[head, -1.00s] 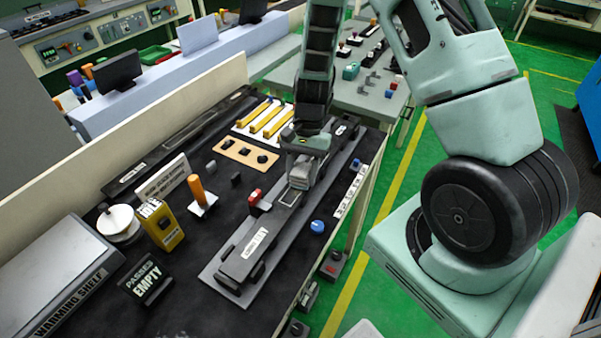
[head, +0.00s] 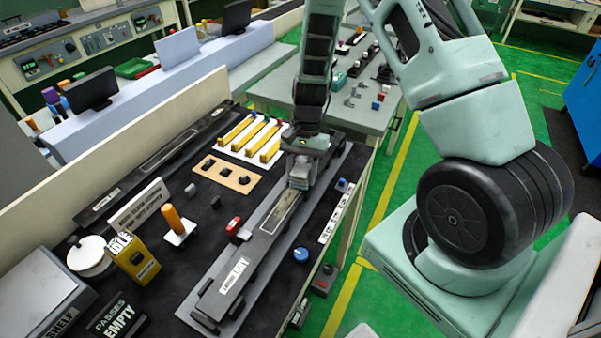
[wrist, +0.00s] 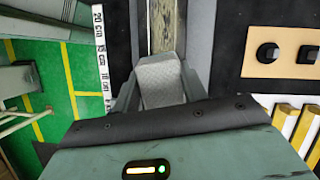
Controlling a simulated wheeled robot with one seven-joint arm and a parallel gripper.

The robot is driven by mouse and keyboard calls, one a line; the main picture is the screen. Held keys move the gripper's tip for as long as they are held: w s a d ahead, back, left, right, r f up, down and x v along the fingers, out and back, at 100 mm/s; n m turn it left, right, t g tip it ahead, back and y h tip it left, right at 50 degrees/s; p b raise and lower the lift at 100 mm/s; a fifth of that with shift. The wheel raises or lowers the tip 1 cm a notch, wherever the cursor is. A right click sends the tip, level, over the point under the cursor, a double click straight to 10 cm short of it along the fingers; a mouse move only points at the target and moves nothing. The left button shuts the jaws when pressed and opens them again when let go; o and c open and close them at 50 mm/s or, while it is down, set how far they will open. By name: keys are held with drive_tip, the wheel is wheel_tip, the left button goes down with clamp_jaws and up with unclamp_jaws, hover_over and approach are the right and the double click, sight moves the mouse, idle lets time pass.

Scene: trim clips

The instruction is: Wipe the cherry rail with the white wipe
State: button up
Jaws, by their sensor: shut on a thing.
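My gripper (head: 302,172) is shut on the white wipe (wrist: 160,82), a pale grey-white textured pad between the fingers in the wrist view. In the head view it is over the far half of the long grey fixture on the bench. A narrow brownish strip, which I take as the cherry rail (head: 285,212), lies along the fixture and runs out from under the wipe. It also shows ahead of the wipe in the wrist view (wrist: 163,25). Its colour looks dull, not clearly cherry. The wipe looks down at the strip, but I cannot tell whether it touches.
A red clip (head: 234,226) sits left of the fixture and a blue knob (head: 301,255) right of it. An orange post (head: 173,217), a tan plate with black knobs (head: 226,174) and yellow bars (head: 236,130) stand left. A white label strip (head: 334,212) lies along the right edge.

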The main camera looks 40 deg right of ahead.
sight(302, 170)
drive_tip(key=shift+w+d+r, duration=0.15)
drive_tip(key=shift+d+r, duration=0.05)
drive_tip(key=shift+d, duration=0.15)
wheel_tip(302, 170, up, 3)
drive_tip(key=shift+a+f+p, duration=0.1)
drive_tip(key=shift+f+p, duration=0.1)
drive_tip(key=shift+p, duration=0.8)
drive_tip(key=shift+r+p, duration=0.6)
drive_tip(key=shift+r, duration=0.05)
wheel_tip(302, 170, up, 4)
drive_tip(key=p, duration=0.3)
drive_tip(key=shift+f, duration=0.1)
